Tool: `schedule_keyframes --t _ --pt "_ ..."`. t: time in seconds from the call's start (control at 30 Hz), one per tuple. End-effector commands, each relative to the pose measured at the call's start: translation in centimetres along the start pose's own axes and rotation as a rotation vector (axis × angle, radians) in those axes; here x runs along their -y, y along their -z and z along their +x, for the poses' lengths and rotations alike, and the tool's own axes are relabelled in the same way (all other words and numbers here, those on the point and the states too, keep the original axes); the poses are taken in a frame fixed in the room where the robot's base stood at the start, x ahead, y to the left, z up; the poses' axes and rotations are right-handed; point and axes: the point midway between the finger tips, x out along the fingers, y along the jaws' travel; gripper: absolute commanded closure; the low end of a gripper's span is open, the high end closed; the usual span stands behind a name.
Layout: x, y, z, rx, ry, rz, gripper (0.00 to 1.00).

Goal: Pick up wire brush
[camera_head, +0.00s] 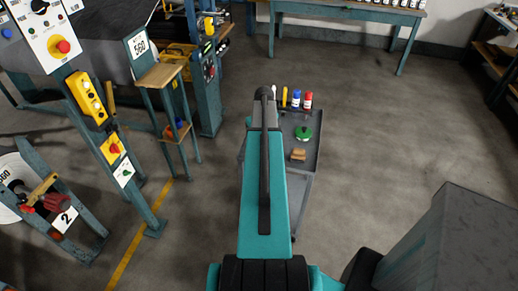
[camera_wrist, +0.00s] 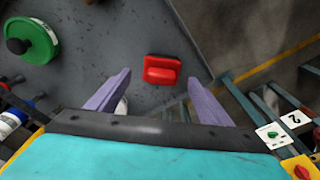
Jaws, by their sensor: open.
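A tan, wooden-looking block (camera_head: 298,154), perhaps the wire brush, lies on the grey cart top (camera_head: 311,168) just right of my arm. Its edge seems to show at the top of the wrist view (camera_wrist: 90,2). I cannot tell its bristles. My gripper (camera_wrist: 158,80) is open and empty above the cart, its two purple fingers apart. A red block-like object (camera_wrist: 161,70) lies on the cart between the fingertips in the picture, apart from them. I cannot tell what it is. In the head view my arm hides the gripper and this red object.
A green disc with a black knob (camera_head: 303,133) lies beside the tan block. Machine panels (camera_head: 90,100) stand left. The floor right of the cart is clear.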

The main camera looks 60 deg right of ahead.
Motion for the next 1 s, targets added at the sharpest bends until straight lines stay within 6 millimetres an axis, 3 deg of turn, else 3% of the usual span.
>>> schedule_keyframes --t 0.5,1.0 --pt "0.2 -0.2 3.7 0.001 0.001 -0.001 0.27" --pt "0.2 -0.3 3.9 0.0 0.0 0.0 0.27"
